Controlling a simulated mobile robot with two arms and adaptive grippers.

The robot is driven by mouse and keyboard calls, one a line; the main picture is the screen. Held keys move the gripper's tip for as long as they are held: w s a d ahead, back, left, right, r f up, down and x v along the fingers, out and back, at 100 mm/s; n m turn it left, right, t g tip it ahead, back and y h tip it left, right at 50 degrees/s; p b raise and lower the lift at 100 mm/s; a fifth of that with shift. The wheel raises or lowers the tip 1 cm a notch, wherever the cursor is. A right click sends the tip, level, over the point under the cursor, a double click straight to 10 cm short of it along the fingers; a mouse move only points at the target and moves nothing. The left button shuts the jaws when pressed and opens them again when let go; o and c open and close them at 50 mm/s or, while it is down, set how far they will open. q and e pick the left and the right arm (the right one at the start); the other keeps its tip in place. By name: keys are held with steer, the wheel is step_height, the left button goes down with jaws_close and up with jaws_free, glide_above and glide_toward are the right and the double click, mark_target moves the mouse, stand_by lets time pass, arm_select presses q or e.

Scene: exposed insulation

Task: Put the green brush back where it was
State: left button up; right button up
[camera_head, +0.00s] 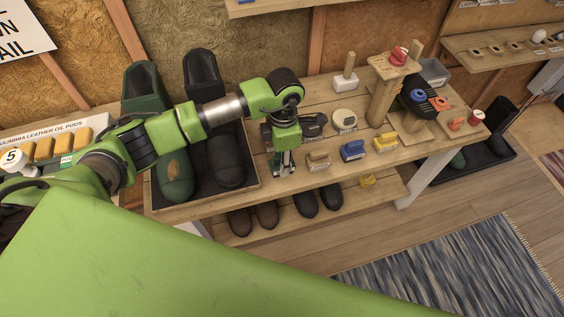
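My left gripper (286,170) points down at the front of the wooden bench, at the left end of a row of brushes. Its fingers are small and partly blended with what is under them, so I cannot tell whether they are open or shut. A small green patch (273,164) shows beside the fingers; I cannot tell whether it is the green brush. No other green brush is clearly visible. To the right in the row are a beige brush (318,160), a blue brush (353,151) and a yellow brush (386,141). My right gripper is not in view.
A tray (208,197) with dark boots stands left of the gripper. A round tin (344,119) and a wooden stand (383,95) are behind the brushes. The bench front (340,175) has some free room.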

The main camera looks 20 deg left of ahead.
arm_select(q)
steer(key=shift+w+a+f, duration=0.2)
steer(key=shift+w+f, duration=0.5)
steer(key=shift+f, duration=0.15)
steer(key=shift+w+f, duration=0.1)
steer(key=shift+f, duration=0.3)
step_height(320, 180, down, 2)
steer(key=shift+f+p, duration=0.1)
steer(key=shift+p, duration=0.55)
steer(key=shift+f, duration=0.2)
steer(key=shift+f, duration=0.25)
steer(key=o, duration=1.1)
steer(key=shift+r, duration=0.1)
steer(key=shift+c, duration=0.2)
